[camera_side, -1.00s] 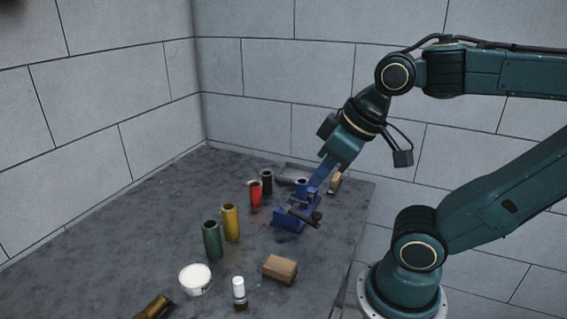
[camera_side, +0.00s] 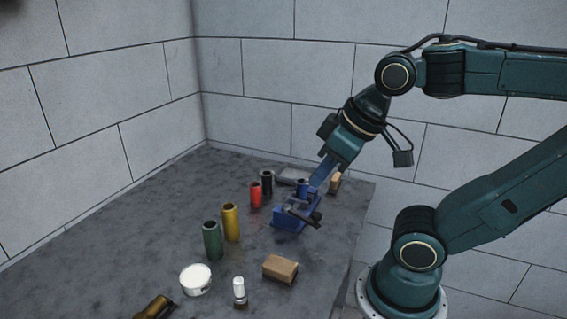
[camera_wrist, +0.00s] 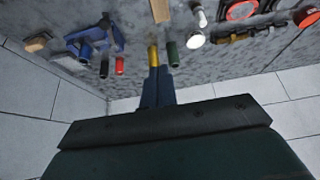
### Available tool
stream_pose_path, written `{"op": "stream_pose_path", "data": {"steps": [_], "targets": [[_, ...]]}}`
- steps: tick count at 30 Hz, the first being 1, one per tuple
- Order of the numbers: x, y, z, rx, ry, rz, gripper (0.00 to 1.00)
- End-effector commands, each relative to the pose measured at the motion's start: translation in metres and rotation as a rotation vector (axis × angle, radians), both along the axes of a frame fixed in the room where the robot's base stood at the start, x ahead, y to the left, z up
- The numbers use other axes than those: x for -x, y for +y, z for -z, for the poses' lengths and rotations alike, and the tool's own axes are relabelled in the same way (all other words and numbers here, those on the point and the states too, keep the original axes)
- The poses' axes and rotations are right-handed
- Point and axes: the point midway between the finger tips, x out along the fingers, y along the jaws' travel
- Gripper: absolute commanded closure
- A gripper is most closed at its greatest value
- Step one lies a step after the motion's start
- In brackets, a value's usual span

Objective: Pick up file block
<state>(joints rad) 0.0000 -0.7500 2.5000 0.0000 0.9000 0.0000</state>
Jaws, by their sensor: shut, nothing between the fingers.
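Two brown wooden blocks are in view, and I cannot tell which is the file block. One block (camera_side: 280,268) lies flat at the front right of the table; the wrist view shows a tan block (camera_wrist: 160,9) at its top edge. A smaller block (camera_side: 335,182) sits at the back right, just behind my gripper; a matching block (camera_wrist: 38,42) shows at the left of the wrist view. My gripper (camera_side: 314,186) is shut and empty, pointing down in front of the back block, over the vise area. Its fingers (camera_wrist: 157,84) also show together in the wrist view.
A blue vise (camera_side: 289,219) with a dark handle stands below my gripper, with a blue cylinder (camera_side: 302,186) beside it. Black (camera_side: 267,182), red (camera_side: 255,196), yellow (camera_side: 230,222) and green (camera_side: 211,240) cylinders stand leftward. A white tub (camera_side: 195,280) and bottle (camera_side: 239,291) are in front.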

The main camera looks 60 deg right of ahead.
Motion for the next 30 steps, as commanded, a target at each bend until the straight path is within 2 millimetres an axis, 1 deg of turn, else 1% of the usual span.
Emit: {"op": "stream_pose_path", "data": {"steps": [9, 11, 15, 17, 26, 30], "targets": [[0.0, 0.0, 0.0, 0.0, 0.0, 0.0, 1.0], [0.0, 0.0, 0.0, 0.0, 0.0, 0.0, 0.9], [0.0, 0.0, 0.0, 0.0, 0.0, 0.0, 0.63], [0.0, 0.0, 0.0, 0.0, 0.0, 0.0, 0.53], [-0.0004, -0.0003, -0.0002, 0.0, 0.001, 0.002, 0.53], [-0.0049, -0.0035, -0.0021, -0.005, 0.009, 0.028, 0.53]]}}
